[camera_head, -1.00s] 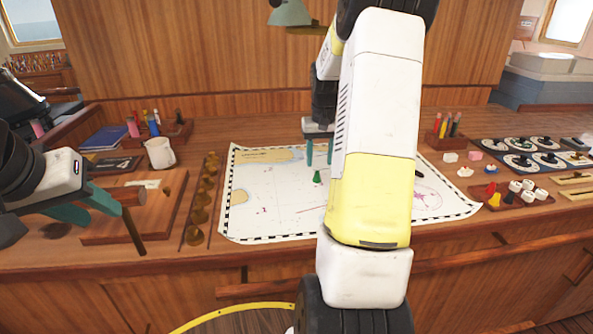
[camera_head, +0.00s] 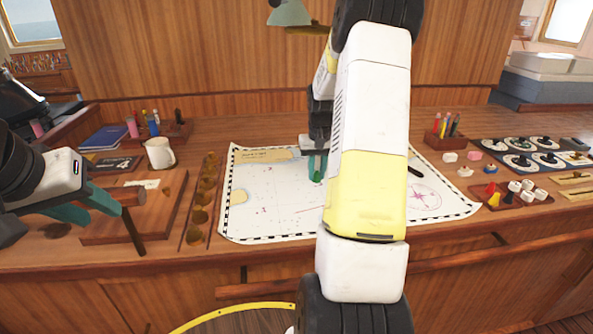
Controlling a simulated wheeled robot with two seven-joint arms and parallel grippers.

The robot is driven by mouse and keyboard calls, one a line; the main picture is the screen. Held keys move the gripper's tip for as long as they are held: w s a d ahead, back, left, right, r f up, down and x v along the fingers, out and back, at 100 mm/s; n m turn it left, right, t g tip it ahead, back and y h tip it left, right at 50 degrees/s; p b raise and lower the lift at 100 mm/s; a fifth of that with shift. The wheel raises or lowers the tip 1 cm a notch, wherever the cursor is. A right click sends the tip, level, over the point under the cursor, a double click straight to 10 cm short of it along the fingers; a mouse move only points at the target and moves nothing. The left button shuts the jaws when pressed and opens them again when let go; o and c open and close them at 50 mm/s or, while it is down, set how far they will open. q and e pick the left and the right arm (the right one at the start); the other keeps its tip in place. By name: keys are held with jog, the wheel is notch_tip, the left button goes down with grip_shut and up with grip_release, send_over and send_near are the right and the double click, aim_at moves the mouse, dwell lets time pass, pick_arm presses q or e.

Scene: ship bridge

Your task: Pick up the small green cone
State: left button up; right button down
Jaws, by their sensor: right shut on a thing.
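The small green cone (camera_head: 317,178) is on the chart (camera_head: 275,215), between the fingertips of my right gripper (camera_head: 317,168). That gripper points down and is shut on the cone, and its fingers hide most of it. I cannot tell whether the cone's base still touches the chart. My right arm crosses the middle of the view and covers part of the chart. My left gripper (camera_head: 92,207) is at the left, over the front of the desk, with its two teal fingers apart.
A white mug (camera_head: 160,153) and a strip of brass pieces (camera_head: 201,198) stand left of the chart. A tray of coloured and white pieces (camera_head: 512,196) lies at right. The chart's left part is clear.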

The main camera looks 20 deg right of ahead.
aim_at(319, 179)
dwell(0.3)
jog(key=shift+r, duration=0.5)
jog(key=r, duration=0.1)
jog(key=s+r, duration=0.1)
jog(key=shift+d+r, duration=0.1)
jog(key=shift+r, duration=0.2)
jog(key=s+d, duration=0.1)
jog(key=s, duration=0.3)
jog(key=s+d+r, duration=0.1)
jog(key=s, duration=0.4)
jog(key=s+d, duration=0.1)
jog(key=s, duration=0.4)
jog(key=shift+s+r, duration=0.15)
jog(key=shift+s, duration=0.3)
